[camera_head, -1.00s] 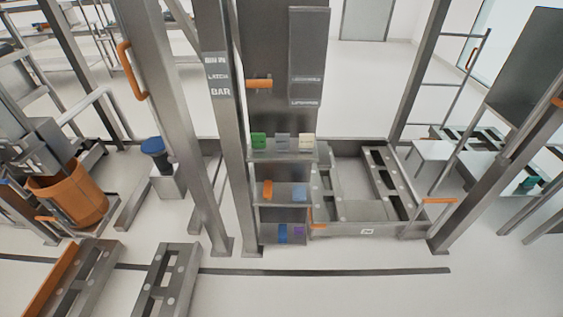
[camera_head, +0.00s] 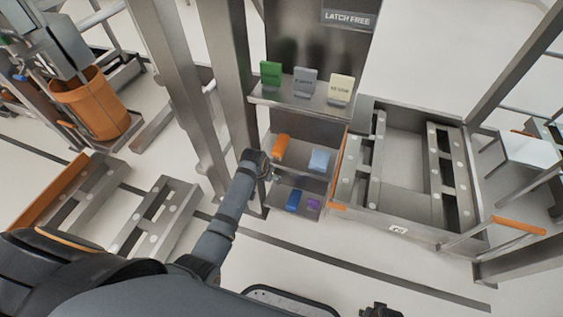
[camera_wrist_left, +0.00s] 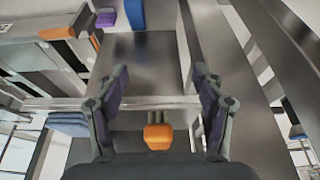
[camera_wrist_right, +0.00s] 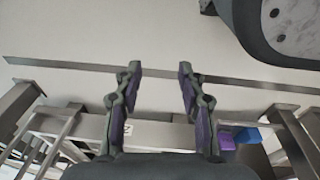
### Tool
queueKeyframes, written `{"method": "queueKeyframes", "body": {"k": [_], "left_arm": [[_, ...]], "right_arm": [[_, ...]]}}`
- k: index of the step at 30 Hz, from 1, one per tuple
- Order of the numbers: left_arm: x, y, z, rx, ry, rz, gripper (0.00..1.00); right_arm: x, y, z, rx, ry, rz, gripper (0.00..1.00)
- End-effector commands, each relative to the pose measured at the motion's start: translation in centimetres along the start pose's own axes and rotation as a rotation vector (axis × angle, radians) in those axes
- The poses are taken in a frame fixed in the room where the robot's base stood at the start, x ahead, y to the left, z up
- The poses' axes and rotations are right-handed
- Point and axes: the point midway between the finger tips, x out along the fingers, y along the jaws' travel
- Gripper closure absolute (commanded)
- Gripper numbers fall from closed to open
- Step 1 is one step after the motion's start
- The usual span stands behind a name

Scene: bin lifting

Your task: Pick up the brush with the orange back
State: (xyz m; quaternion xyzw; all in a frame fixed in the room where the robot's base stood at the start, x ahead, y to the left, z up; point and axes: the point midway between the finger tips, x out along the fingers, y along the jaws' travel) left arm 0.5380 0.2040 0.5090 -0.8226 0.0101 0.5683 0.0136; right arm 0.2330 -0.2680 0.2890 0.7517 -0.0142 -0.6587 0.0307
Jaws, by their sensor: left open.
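The orange-backed brush (camera_head: 280,149) stands on the middle shelf (camera_head: 310,175) of a metal rack. My left gripper (camera_head: 270,174) is at the left front of that shelf, close to the brush. In the left wrist view the brush (camera_wrist_left: 158,137) appears low between the two fingers of my left gripper (camera_wrist_left: 160,72), which are spread and do not visibly touch it. My right gripper (camera_wrist_right: 158,70) has its fingers apart with nothing between them. Only a dark part of it (camera_head: 380,311) shows at the bottom edge of the head view.
A light blue item (camera_head: 319,160) is right of the brush. Green (camera_head: 271,73), grey (camera_head: 305,81) and cream (camera_head: 341,89) items stand on the shelf above. Blue (camera_head: 293,200) and purple (camera_head: 314,204) items are below. Metal posts (camera_head: 182,100) rise left of the rack; a frame (camera_head: 400,221) is right.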

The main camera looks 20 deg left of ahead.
Motion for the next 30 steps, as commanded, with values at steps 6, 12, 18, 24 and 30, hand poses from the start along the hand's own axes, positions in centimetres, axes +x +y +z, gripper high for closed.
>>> {"method": "queueKeyframes", "body": {"k": [6, 12, 18, 24, 30], "left_arm": [[-2.8, 0.5, -3.2, -0.001, 0.030, 0.010, 0.31], [-2.0, 0.5, -5.4, -0.001, 0.032, 0.009, 0.31], [-0.5, 0.5, -8.9, -0.002, 0.029, 0.009, 0.31], [-0.2, 0.5, -10.0, -0.002, 0.028, 0.009, 0.31], [0.4, 0.5, -11.4, -0.001, 0.031, 0.009, 0.31]], "right_arm": [[0.8, -0.2, -1.2, -0.001, 0.005, -0.002, 0.60], [-0.5, -0.6, -2.6, 0.000, 0.007, -0.009, 0.60], [-3.4, -1.3, -4.5, 0.000, 0.000, -0.024, 0.60], [-4.8, -1.5, -5.1, 0.000, -0.006, -0.031, 0.60], [-6.2, -1.9, -5.8, -0.002, -0.003, -0.038, 0.60]]}}
